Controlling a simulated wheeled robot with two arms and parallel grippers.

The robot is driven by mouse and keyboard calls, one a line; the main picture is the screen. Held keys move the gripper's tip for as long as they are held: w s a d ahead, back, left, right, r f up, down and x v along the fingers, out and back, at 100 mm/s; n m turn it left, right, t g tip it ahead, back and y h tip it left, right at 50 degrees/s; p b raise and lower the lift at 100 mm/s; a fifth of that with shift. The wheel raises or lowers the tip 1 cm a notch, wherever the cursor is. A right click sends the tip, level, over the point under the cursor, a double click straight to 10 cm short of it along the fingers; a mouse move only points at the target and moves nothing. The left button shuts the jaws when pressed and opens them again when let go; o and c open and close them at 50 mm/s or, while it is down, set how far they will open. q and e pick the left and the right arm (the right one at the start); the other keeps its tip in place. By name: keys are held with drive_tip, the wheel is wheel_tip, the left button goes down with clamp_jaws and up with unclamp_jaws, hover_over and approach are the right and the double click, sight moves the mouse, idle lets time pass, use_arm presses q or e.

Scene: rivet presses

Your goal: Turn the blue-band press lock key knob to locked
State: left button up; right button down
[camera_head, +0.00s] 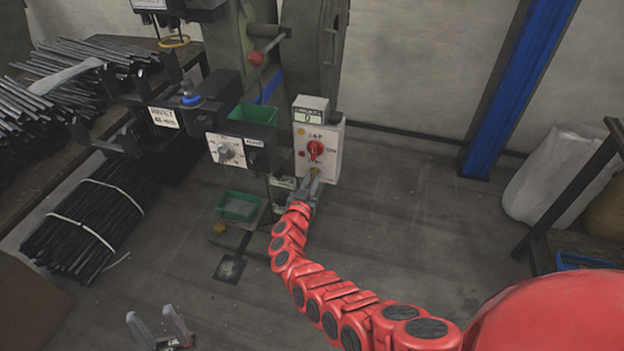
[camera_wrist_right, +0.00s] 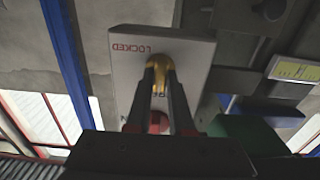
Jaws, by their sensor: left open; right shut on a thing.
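A white control box (camera_head: 331,135) stands on the press, with a small display on top and a red knob (camera_head: 315,149) on its front. Below the red knob is the small brass key knob (camera_head: 314,170). My right gripper (camera_head: 313,183) is shut on it. In the right wrist view the brass key knob (camera_wrist_right: 159,72) sits between the two fingertips (camera_wrist_right: 160,82), under the word LOCKED on the box (camera_wrist_right: 128,70). Its exact turn angle is partly hidden by the fingers. My left gripper (camera_head: 158,325) is open and empty, low at the left, away from the press.
A grey panel with a dial (camera_head: 229,151) stands left of the box, near green bins (camera_head: 238,206). Black rods (camera_head: 90,220) lie bundled on the floor at left. A blue post (camera_head: 515,90) stands at the right. The floor between is clear.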

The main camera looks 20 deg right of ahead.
idle(0.3)
drive_tip(key=shift+s+d+f+m+b, duration=0.1)
drive_tip(key=shift+f+m+b, duration=0.1)
drive_tip(key=shift+m+b, duration=3.4)
drive_tip(key=shift+s+d+f+m+b, duration=0.15)
drive_tip(key=shift+m+b, duration=1.5)
drive_tip(key=shift+m, duration=3.75)
drive_tip(key=shift+w+a, duration=0.1)
drive_tip(key=c, duration=0.8)
unclamp_jaws()
drive_tip(key=shift+r, duration=0.1)
